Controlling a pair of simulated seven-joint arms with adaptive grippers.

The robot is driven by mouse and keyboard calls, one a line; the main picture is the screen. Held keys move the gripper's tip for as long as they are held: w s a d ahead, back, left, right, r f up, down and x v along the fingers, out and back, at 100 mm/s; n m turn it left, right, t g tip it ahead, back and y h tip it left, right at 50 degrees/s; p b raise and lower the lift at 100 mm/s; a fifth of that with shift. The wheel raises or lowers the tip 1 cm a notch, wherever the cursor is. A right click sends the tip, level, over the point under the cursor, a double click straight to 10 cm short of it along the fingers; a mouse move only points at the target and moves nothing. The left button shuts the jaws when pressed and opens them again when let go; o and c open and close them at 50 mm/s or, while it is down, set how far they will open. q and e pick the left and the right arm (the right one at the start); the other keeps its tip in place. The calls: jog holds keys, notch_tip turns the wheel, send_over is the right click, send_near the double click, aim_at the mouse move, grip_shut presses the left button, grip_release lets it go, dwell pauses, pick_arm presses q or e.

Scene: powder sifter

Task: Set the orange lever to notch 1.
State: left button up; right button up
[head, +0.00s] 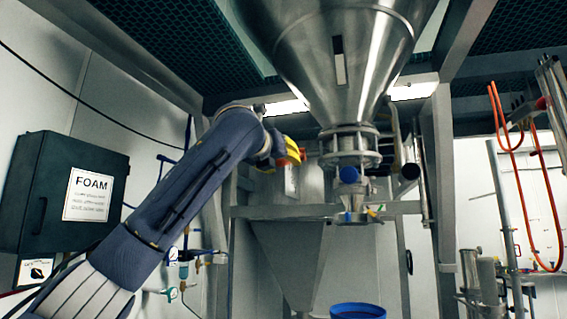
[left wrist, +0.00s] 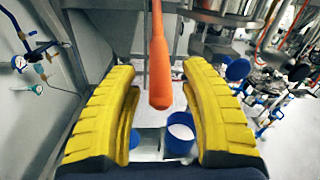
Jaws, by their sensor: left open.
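The orange lever (left wrist: 159,62) comes down from the top edge of the left wrist view, with a thick rounded lower end. My left gripper (left wrist: 158,72) has its two yellow ribbed fingers spread apart, one on each side of the lever. Gaps show between the lever and both fingers. In the head view my left gripper (head: 293,151) is raised beside the steel hopper's outlet, at its left. I cannot clearly make out the lever there. No notch or number marks are readable in either view. My right gripper is not in view.
The steel hopper (head: 340,60) hangs over a valve (head: 350,147) right of my left gripper. A steel frame bar (head: 265,212) runs below the gripper. A blue tub (head: 357,311) stands below. A dark foam box (head: 60,200) is on the left wall.

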pick_arm(q)
jog(key=shift+w+d, duration=0.2)
jog(key=shift+w, duration=0.3)
grip_shut()
dwell(0.4)
